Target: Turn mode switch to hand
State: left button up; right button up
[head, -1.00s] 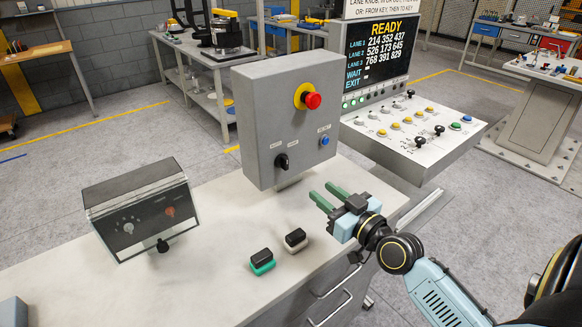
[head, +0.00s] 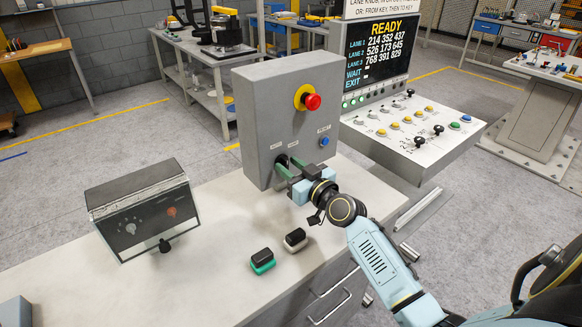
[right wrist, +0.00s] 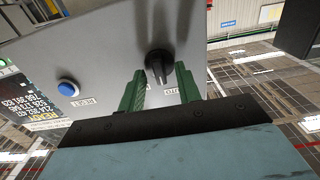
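The mode switch is a black rotary knob (right wrist: 158,66) on the front of the grey control box (head: 272,100), low on its left side. In the head view my right gripper (head: 286,168) reaches the box front at the knob and mostly hides it. In the right wrist view its two green fingers stand apart, one on each side of the knob, with gaps visible beside it. The labels by the knob are partly hidden by the fingers. My left gripper is not in view.
The box also carries a red emergency button (head: 312,101) and a blue reset button (head: 324,141). On the bench (head: 215,225) stand a dark meter box (head: 145,213) and two small black-topped blocks, one green-based (head: 262,260), one pale-based (head: 295,239). A button console (head: 410,130) is at right.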

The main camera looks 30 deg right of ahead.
jog(key=shift+c, duration=0.4)
grip_shut()
jog(key=shift+m, duration=0.3)
jog(key=m, duration=0.5)
jog(key=shift+p, duration=0.3)
jog(key=m, duration=0.6)
jog(key=shift+d+f, duration=0.1)
jog(key=shift+f, duration=0.05)
jog(key=shift+m, duration=0.3)
jog(key=shift+o, duration=0.4)
grip_release()
